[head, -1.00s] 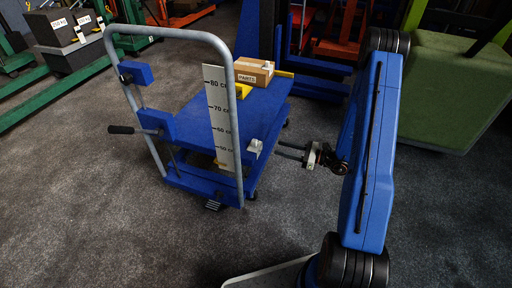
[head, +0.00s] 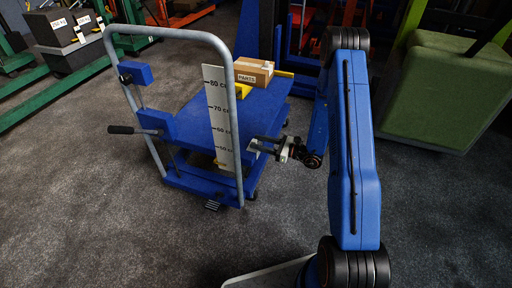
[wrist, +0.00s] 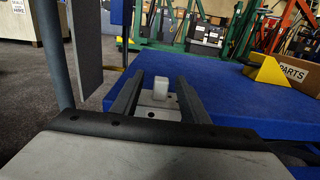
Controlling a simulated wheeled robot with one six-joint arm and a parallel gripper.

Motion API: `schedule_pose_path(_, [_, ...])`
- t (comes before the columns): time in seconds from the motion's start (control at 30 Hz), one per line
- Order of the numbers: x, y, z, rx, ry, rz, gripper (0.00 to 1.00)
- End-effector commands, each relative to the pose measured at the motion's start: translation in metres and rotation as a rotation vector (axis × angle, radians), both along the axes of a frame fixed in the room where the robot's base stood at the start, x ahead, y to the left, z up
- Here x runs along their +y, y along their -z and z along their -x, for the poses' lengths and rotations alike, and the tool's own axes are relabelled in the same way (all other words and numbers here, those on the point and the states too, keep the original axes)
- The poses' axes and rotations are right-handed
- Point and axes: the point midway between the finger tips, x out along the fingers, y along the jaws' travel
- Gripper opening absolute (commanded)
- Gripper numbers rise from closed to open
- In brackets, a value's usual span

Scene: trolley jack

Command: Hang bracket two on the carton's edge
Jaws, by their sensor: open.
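The carton (head: 254,72), a cardboard box marked PARTS, sits at the far end of the blue trolley deck; it also shows at the right of the wrist view (wrist: 294,74). A small pale grey bracket (wrist: 160,101) with an upright block and a flat plate with holes is at the near deck edge. My gripper (head: 262,142) is open, with one finger on each side of the bracket in the wrist view (wrist: 158,88). I cannot tell whether the fingers touch it. In the head view my fingers mostly hide it. Yellow pieces (head: 243,90) lie against the carton.
A height scale board (head: 218,118) stands upright at the deck's near edge, close left of my gripper. The trolley's grey tube handle (head: 230,75) rises beside it. The blue deck (head: 205,108) is mostly clear between the board and the carton. Dark carpet lies around.

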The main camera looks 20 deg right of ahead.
Motion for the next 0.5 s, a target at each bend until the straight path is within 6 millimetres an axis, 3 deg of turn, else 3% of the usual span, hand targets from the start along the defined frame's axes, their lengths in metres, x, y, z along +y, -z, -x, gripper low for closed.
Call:
schedule_pose_path(0.27, [0.011, 0.000, -0.008, -0.001, -0.001, 0.001, 0.41])
schedule_pose_path(0.5, [0.035, 0.000, -0.028, -0.001, -0.003, 0.001, 0.41])
